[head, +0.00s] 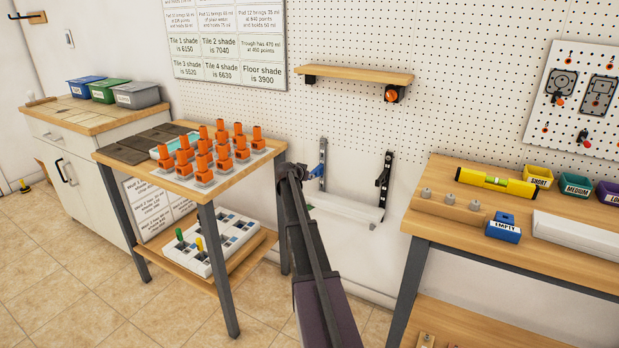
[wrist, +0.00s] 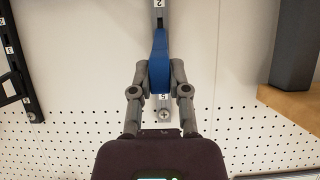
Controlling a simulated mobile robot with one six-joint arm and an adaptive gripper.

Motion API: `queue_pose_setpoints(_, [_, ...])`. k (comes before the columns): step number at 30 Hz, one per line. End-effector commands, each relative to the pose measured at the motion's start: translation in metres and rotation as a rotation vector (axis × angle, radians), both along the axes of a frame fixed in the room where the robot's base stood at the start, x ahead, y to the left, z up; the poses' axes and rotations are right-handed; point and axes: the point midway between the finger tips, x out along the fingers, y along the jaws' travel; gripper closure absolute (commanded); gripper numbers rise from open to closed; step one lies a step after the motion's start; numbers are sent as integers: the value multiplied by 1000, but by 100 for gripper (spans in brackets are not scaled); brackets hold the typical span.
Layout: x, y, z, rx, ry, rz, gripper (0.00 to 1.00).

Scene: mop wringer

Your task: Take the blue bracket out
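The blue bracket (head: 317,171) sits on a grey slotted wall rail (head: 323,150) on the pegboard, between the two workbenches. In the wrist view the blue bracket (wrist: 160,62) stands out between the two fingers of my gripper (wrist: 160,76). The fingers lie against both its sides, with no clear gap. Number labels and a screw show on the rail above and below it. In the head view my gripper (head: 293,172) is mostly hidden behind my arm, so the grip cannot be seen there.
A black rail (head: 384,180) stands to the right, with a white ledge (head: 345,207) low between the rails. The left bench (head: 236,180) holds orange-topped pieces; the right bench (head: 440,225) holds a yellow level. A wooden shelf (head: 357,74) is above.

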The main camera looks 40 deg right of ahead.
Motion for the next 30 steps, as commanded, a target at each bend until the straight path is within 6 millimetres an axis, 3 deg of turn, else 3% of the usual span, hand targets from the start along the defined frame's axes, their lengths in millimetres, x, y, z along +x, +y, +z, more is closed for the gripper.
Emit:
queue_pose_setpoints(16, [-2,3,0,0,1,-2,100])
queue_pose_setpoints(30, [-8,17,0,0,1,-2,100])
